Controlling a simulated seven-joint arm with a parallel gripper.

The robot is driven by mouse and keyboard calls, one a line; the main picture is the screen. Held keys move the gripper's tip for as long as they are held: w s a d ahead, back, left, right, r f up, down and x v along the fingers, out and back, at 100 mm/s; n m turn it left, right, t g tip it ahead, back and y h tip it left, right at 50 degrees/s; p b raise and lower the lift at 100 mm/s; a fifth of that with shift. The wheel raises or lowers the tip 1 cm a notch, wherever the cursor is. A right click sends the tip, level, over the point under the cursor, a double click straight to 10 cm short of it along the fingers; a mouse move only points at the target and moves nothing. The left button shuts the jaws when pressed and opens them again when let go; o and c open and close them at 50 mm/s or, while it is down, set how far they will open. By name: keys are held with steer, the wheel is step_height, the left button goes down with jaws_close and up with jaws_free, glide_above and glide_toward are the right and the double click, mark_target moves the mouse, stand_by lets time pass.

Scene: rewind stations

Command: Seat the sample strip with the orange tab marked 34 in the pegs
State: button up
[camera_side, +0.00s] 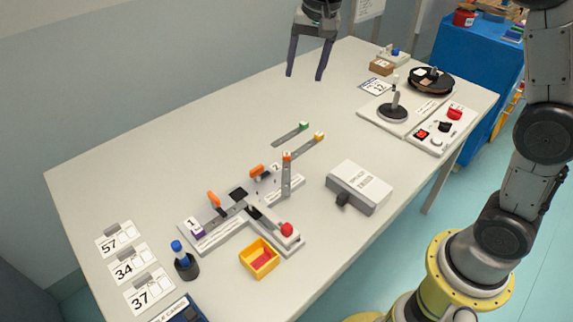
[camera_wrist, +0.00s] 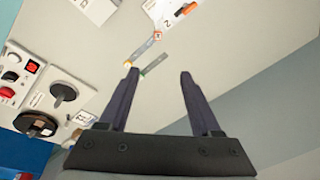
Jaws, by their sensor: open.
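An orange-tabbed strip (camera_side: 286,178) is by the right side of the splice fixture (camera_side: 222,231); its tab number is too small to read. Its orange tab also shows in the wrist view (camera_wrist: 157,36). The fixture has plates marked 1 and 2, orange levers (camera_side: 257,170) and a dark middle block; single pegs are too small to make out. A purple-tabbed strip (camera_side: 197,230) lies at plate 1. A yellow-tabbed strip (camera_side: 308,146) and a green-tabbed strip (camera_side: 290,134) lie on the table behind. My gripper (camera_side: 304,77) is open and empty, high above the table's far side.
A grey box (camera_side: 358,188) stands right of the fixture, and a yellow bin (camera_side: 259,258) in front. Cards 57, 34 (camera_side: 128,264) and 37 lie at left near a blue-topped bottle (camera_side: 184,262). Reels and a button panel (camera_side: 440,130) are at right. The table's far middle is clear.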

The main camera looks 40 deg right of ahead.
steer(key=w+f+g, duration=0.2)
steer(key=w+f, duration=0.4)
steer(key=f, duration=0.4)
glide_above(287, 157)
steer(key=shift+g, duration=0.3)
steer(key=f, duration=0.7)
steer(key=w+f, duration=0.1)
steer(key=f, duration=0.2)
steer(key=shift+a+f, duration=0.1)
steer(key=shift+f, duration=0.25)
steer(key=shift+s+f, duration=0.2)
steer(key=shift+f, duration=1.4)
steer(key=shift+s+f, duration=0.2)
steer(key=shift+f, duration=1.4)
jaws_close()
